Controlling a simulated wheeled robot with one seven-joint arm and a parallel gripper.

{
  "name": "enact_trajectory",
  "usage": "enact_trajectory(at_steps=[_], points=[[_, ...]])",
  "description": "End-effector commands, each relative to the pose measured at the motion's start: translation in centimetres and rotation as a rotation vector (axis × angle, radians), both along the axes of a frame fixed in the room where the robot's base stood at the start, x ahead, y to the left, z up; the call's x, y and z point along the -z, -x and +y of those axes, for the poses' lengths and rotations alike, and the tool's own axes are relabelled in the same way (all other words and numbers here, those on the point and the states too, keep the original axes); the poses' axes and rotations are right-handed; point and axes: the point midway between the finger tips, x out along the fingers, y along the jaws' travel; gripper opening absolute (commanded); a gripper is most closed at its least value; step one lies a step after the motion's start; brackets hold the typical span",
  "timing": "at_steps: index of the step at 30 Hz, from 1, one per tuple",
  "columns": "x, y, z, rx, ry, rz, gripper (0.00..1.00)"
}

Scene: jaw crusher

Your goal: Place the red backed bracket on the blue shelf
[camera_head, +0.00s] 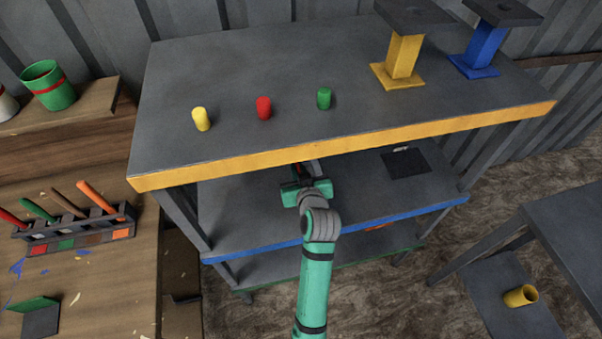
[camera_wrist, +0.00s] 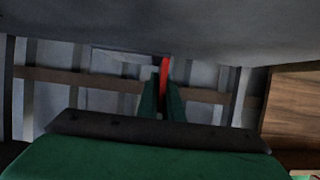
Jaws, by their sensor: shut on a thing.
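The blue shelf (camera_head: 240,215) is the middle level of the rack, a grey board with a blue front edge, under the yellow-edged top. My gripper (camera_head: 303,174) reaches in over this shelf, below the top board. It is shut on the red backed bracket, whose thin red edge shows between the fingers (camera_wrist: 162,90) in the wrist view (camera_wrist: 165,69). The top board and my gripper hide most of the bracket. I cannot tell whether it touches the shelf.
A dark square plate (camera_head: 405,163) lies at the right of the blue shelf. The top board (camera_head: 250,60) carries yellow, red and green pegs and two stands. A green backed bracket (camera_head: 38,310) sits on the left bench. The shelf's left part is clear.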

Motion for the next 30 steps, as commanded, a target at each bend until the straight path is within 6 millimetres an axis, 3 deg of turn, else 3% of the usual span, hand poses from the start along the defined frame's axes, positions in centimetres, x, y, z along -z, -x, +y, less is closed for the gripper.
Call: enact_trajectory(at_steps=[11,18,29,30], points=[[2.4,-1.8,-0.9,-0.001,-0.001,-0.002,0.0],[5.3,-1.8,-0.9,-0.001,-0.001,-0.001,0.0],[5.6,-1.8,-0.9,-0.001,-0.001,-0.002,0.0],[5.8,-1.8,-0.9,-0.001,0.0,0.0,0.09]])
